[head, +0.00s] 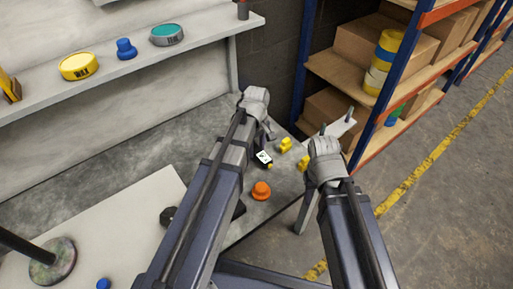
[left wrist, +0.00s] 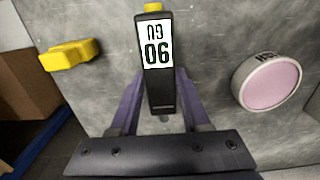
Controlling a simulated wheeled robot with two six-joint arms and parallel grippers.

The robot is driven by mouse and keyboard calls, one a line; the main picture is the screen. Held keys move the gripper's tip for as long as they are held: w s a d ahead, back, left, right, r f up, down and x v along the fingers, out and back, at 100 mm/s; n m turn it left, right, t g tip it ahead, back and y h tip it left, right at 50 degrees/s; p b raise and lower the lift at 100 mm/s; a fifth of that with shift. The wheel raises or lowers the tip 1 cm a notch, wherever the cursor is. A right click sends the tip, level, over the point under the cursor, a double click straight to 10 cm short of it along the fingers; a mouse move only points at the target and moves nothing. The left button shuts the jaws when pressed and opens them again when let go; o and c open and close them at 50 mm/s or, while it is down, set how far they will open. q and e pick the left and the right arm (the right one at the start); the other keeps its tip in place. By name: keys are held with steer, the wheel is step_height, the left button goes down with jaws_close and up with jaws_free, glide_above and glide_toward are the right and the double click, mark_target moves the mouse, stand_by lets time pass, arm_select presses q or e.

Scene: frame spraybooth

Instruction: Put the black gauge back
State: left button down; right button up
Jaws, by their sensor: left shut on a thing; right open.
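My left gripper's fingers (head: 266,137) are partly hidden there. My right gripper (head: 335,122) is open and empty, to the right past the bench edge.
Yellow pieces (head: 285,145) and an orange knob (head: 261,190) are close to the gauge. A pink-faced round can (left wrist: 270,82) lies to its right in the wrist view. A shelf (head: 130,60) holds round tins at the back. A boxed rack (head: 385,90) stands right.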

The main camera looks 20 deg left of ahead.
arm_select(q)
steer(key=shift+f+b, duration=0.7)
arm_select(e)
steer(key=shift+f, duration=0.75)
